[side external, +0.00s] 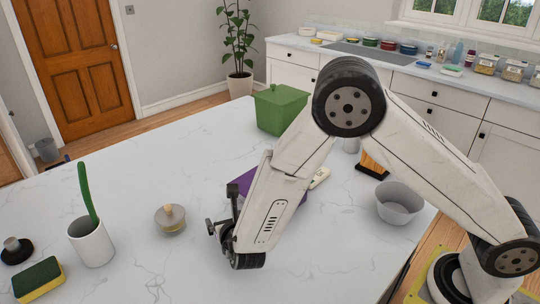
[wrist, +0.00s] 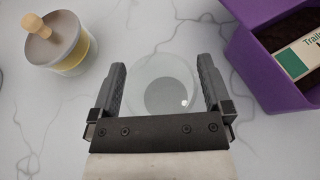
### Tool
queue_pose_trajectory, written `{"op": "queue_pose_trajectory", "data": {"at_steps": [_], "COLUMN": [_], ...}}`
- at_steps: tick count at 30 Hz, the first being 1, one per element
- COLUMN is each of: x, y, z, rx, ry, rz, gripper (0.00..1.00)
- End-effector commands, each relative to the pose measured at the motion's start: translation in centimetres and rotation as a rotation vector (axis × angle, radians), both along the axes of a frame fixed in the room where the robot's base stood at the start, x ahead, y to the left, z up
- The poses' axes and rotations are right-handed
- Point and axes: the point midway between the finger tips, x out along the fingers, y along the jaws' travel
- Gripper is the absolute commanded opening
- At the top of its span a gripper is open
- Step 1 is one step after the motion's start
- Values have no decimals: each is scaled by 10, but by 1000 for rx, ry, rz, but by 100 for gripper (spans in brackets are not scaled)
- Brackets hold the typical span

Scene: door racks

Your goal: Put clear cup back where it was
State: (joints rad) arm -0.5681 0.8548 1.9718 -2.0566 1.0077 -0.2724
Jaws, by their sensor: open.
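The clear cup (wrist: 163,88) stands on the white marble counter, seen from above in the wrist view. My gripper (wrist: 161,66) is open, with one finger on each side of the cup; I cannot tell whether either finger touches it. In the side view my gripper (side external: 221,218) is low over the counter, between a lidded jar and a purple box. I cannot make out the cup there.
A jar with a wooden knob (wrist: 70,58) is at the upper left. A purple box (wrist: 246,64) holding a packet is close on the right. A grey bowl (side external: 400,206), green bin (side external: 280,110) and white cup with a green-handled brush (side external: 92,244) stand farther off.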

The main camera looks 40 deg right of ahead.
Motion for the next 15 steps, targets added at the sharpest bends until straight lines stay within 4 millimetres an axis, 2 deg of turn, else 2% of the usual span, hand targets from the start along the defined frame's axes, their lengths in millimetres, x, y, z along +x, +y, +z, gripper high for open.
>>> {"op": "queue_pose_trajectory", "data": {"at_steps": [4,8,15], "x": [0,-8,-36], "y": [0,4,16], "z": [3,7,20], "rx": [1,0,0], "ry": [0,0,0], "rz": [0,3,4], "gripper": [100,100,100]}}
